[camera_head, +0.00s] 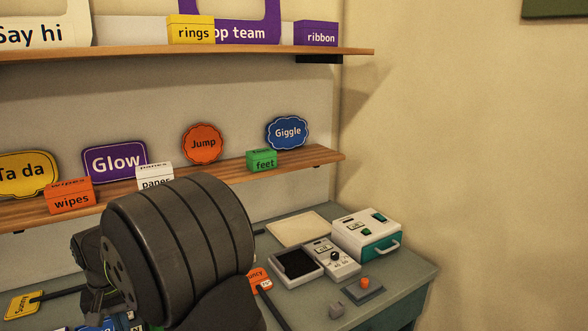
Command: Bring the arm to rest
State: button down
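My arm's large dark grey, ribbed link fills the lower middle of the head view and hides much of the table behind it. Left of it, a smaller dark part of my arm points down over the table's left side. At its lower end is what looks like my gripper (96,303), small and partly hidden. I cannot make out its fingers or whether it holds anything.
The grey-green table (405,275) bears a white-and-teal device (366,235), a dark tray (296,264), a control box (332,257) and an orange-button block (364,285). Signs and small boxes stand on the lower shelf (325,160) and upper shelf (270,51). Prop signs lie front left.

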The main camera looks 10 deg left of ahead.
jog(key=a+f, duration=0.2)
jog(key=a, duration=0.1)
jog(key=a+f, duration=0.2)
jog(key=a, duration=0.2)
jog(key=s+a+f, duration=0.1)
jog(key=a, duration=0.3)
jog(key=shift+f, duration=0.4)
jog(key=shift+a, duration=0.1)
jog(key=shift+r, duration=0.35)
